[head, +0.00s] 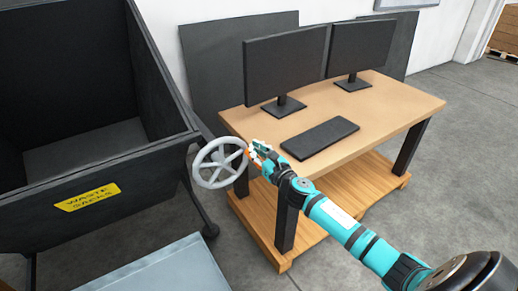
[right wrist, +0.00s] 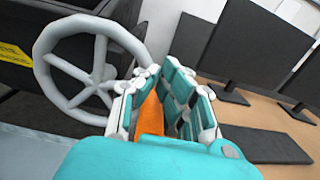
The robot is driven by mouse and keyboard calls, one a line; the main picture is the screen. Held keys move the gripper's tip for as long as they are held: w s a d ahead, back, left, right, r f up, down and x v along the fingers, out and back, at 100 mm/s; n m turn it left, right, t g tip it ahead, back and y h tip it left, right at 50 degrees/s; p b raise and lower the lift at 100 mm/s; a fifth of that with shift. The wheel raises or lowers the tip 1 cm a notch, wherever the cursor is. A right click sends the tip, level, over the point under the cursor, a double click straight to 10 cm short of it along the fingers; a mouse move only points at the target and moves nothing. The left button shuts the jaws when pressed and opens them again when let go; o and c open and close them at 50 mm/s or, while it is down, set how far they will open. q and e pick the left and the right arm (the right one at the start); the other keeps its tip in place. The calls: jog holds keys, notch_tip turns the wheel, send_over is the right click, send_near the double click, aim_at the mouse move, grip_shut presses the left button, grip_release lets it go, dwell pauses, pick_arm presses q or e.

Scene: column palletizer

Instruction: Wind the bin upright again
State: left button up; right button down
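The bin is a large dark open container (head: 150,168) at the left of the head view, with a yellow "WASTE SACKS" label (head: 88,197). I look into its empty-looking inside; its exact tilt is hard to judge. A pale grey spoked handwheel (head: 203,178) stands at its right side and shows large in the right wrist view (right wrist: 97,35). An orange handle (right wrist: 151,115) is at the wheel's right edge. My right gripper (head: 257,154) has its fingers closed around this handle, with orange showing between them. My left gripper is in neither view.
A wooden desk (head: 395,100) with two monitors (head: 285,68) and a dark keyboard (head: 320,138) stands right of the wheel, close to my right arm. A light grey-blue surface (head: 165,272) is at the bottom. Grey floor (head: 450,190) is free at the right.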

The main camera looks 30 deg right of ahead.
jog(key=shift+a+r+p, duration=0.3)
jog(key=shift+r+p, duration=0.6)
jog(key=shift+p, duration=0.05)
jog(key=r+p, duration=0.1)
jog(key=a+r+p, duration=0.1)
jog(key=shift+a+r+p, duration=0.3)
jog(key=shift+r+p, duration=0.1)
jog(key=c, duration=2)
grip_release()
jog(key=o, duration=1.1)
jog(key=shift+s, duration=0.1)
